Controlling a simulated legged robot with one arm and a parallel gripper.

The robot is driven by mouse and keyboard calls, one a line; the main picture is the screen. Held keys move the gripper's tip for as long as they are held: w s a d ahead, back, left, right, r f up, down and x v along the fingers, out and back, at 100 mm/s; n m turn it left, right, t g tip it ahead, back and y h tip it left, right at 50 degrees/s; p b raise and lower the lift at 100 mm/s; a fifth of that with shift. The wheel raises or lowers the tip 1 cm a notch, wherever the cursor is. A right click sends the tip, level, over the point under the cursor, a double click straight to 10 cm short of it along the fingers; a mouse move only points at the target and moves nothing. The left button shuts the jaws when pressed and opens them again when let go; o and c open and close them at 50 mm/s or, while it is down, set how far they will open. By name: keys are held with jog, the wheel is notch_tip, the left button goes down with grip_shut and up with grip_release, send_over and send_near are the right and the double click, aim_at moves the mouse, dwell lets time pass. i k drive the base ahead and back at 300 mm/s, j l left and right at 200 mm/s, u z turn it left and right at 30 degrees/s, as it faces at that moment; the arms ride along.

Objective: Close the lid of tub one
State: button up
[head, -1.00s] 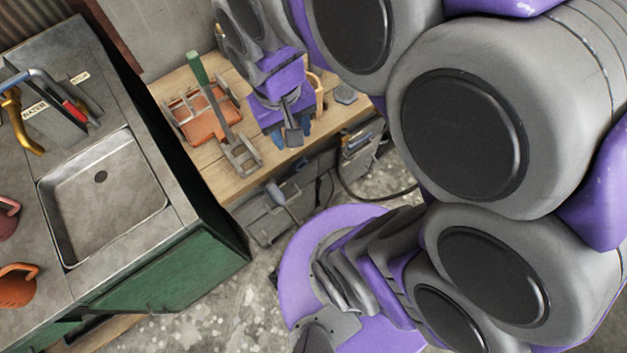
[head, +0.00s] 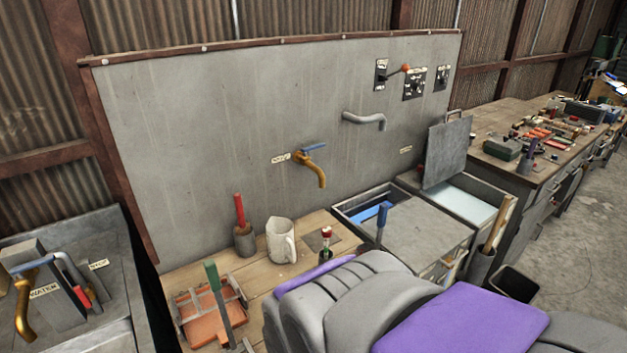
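Two grey tubs are set into the bench along the wall; I cannot read which one is tub one. The farther tub (head: 508,186) has its grey lid (head: 447,153) standing up, with a handle on its top edge, and a pale surface shows inside. The nearer tub (head: 345,207) has a flat grey cover (head: 425,238) over most of its top, with a gap at the left showing something blue inside. My arm fills the lower right foreground and hides part of the bench. My gripper is not visible.
A brass tap (head: 317,170) and a grey spout (head: 365,119) stick out from the wall panel. A white jug (head: 281,241), a red-handled tool in a pot (head: 243,238) and an orange tray (head: 210,312) stand on the wooden bench. Clear floor (head: 585,225) lies at right.

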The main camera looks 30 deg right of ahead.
aim_at(448, 142)
jog(key=z, duration=1.8)
jog(key=i+l+u, duration=0.1)
jog(key=u, duration=0.5)
jog(key=i+l+u, duration=0.35)
jog(key=l, duration=0.3)
jog(key=i+l+u, duration=0.15)
jog(key=l, duration=0.2)
jog(key=i+l+u, duration=0.15)
jog(key=l, duration=0.2)
jog(key=l+u, duration=0.2)
jog(key=l, duration=0.15)
